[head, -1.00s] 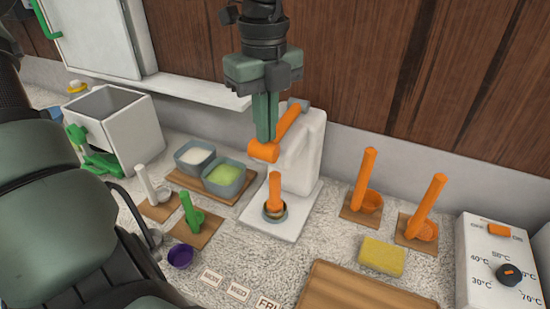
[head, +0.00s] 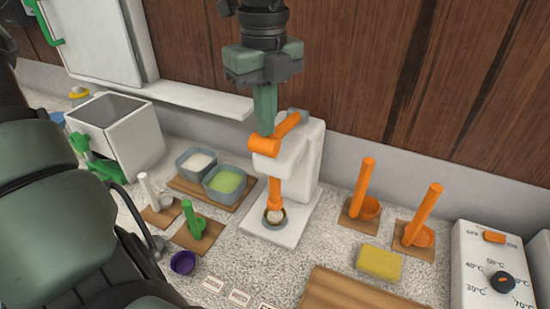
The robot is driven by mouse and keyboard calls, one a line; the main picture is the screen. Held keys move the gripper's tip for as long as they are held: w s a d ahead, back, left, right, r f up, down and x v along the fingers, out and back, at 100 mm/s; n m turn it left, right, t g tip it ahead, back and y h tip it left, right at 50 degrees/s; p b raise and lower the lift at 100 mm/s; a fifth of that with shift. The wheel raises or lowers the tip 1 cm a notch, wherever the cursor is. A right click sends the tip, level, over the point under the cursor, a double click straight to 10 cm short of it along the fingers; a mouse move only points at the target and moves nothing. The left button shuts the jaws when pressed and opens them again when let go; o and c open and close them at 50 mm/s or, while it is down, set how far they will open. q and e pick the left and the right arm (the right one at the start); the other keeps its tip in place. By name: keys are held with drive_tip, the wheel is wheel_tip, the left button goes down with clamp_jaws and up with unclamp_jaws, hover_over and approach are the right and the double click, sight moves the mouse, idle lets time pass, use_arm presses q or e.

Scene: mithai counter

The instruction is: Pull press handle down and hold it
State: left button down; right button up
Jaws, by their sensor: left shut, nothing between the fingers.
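The white press (head: 307,165) stands at the counter's centre on a white base. Its orange handle (head: 285,128) slopes down toward me from the top of the body to a thick orange end (head: 264,145). My left gripper (head: 265,132) comes down from above, shut and empty. Its fingertips are at the top of the handle's end; I cannot tell whether they touch it. Below the handle, an orange upright piece (head: 275,194) stands in a round grey ring (head: 275,218) on the press base. My right gripper is out of view.
Two bowls (head: 224,182) on a board and small stands with tools are left of the press. Two orange tools (head: 365,188), a yellow sponge (head: 378,264) and a dial box (head: 494,262) are to the right. A white shelf (head: 200,98) runs behind.

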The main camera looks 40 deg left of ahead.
use_arm(q)
wheel_tip(320, 180, up, 11)
drive_tip(key=p, duration=0.7)
drive_tip(key=shift+r, duration=0.15)
drive_tip(key=shift+p, duration=0.3)
